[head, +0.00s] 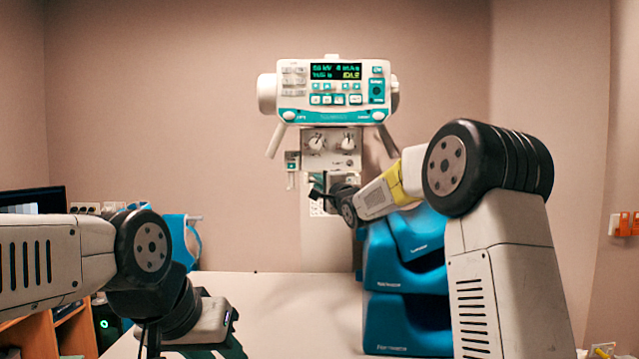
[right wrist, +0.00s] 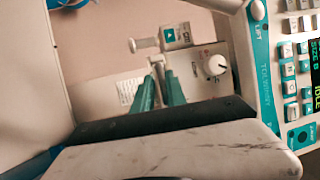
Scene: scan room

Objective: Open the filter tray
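The x-ray head's lower housing (head: 345,142) has dials and hangs under the control panel. The filter tray seems to be the small block with a teal label (head: 292,160) and white pull handle at its left side. In the right wrist view, the tray's label block (right wrist: 183,36) and handle (right wrist: 146,44) lie just beyond the fingertips. My right gripper (head: 316,180) is close below the tray. Its teal fingers (right wrist: 157,72) are apart with a narrow gap, and I see no grip on the handle. My left gripper (head: 232,335) is low at left, partly hidden by its own wrist.
The control panel (head: 333,92) sits above the housing, with two grey handles angled below it. A white table (head: 280,300) fills the middle. Blue stacked holders (head: 405,310) stand right of centre, near my right arm. A monitor (head: 35,200) is at far left.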

